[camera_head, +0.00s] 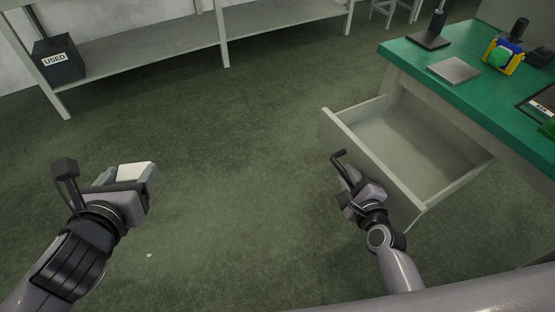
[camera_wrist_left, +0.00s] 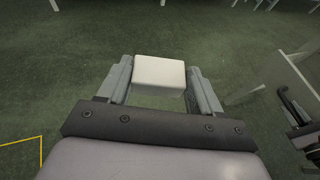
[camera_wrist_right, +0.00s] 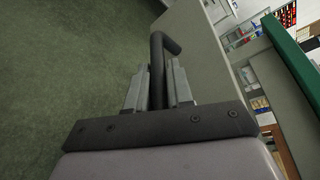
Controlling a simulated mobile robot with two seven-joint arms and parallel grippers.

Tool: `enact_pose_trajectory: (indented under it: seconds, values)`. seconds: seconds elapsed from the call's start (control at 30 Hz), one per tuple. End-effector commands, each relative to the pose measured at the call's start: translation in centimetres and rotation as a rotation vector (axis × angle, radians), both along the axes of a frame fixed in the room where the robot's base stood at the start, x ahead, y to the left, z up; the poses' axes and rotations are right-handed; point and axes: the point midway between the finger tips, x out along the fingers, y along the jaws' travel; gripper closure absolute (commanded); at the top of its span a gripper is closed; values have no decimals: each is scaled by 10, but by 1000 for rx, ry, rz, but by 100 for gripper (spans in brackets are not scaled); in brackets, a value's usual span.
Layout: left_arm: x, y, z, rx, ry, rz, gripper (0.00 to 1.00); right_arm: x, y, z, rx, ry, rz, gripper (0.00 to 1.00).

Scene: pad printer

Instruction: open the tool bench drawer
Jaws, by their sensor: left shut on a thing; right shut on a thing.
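The tool bench drawer (camera_head: 405,148) is pulled out from under the green-topped tool bench (camera_head: 470,98), and its inside looks empty. Its dark bent handle (camera_head: 338,158) is on the front panel. My right gripper (camera_head: 350,184) is shut on the handle; in the right wrist view the handle (camera_wrist_right: 157,62) rises between the two fingers. My left gripper (camera_head: 128,180) is shut on a white block (camera_head: 137,172), held over the open floor to the left of the drawer. The block also shows between the fingers in the left wrist view (camera_wrist_left: 160,74).
On the bench top are a grey flat plate (camera_head: 454,69), a dark stand (camera_head: 429,40) and a blue, yellow and green item (camera_head: 502,56). A long shelf (camera_head: 150,40) with a black "USED" box (camera_head: 58,62) stands at the back. The green floor between is clear.

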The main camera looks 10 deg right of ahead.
Motion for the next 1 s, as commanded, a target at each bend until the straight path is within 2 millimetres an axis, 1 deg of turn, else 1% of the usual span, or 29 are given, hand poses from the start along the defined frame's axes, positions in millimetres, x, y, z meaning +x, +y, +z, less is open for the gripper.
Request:
enact_pose_trajectory:
  seconds: [0.27,0.3,0.33,0.37,0.63,0.73,0.87,1.0]
  values:
    - [0,0,0,0,-1,0,71,0,0,-1,-1,1,1,100]
    - [0,0,0,0,-1,0,71,0,0,-1,-1,1,1,69]
    - [0,0,0,0,-1,0,71,0,0,-1,-1,1,1,59]
    - [0,0,0,0,-1,0,71,0,0,-1,0,1,1,58]
    - [0,0,0,0,-1,0,71,0,0,0,0,0,0,58]
    - [0,0,2,0,-1,0,71,-4,0,0,-1,1,0,58]
    - [0,0,6,0,-1,0,71,-18,-1,4,-2,2,1,58]
    - [0,0,11,0,-1,0,71,-41,-3,9,0,2,0,58]
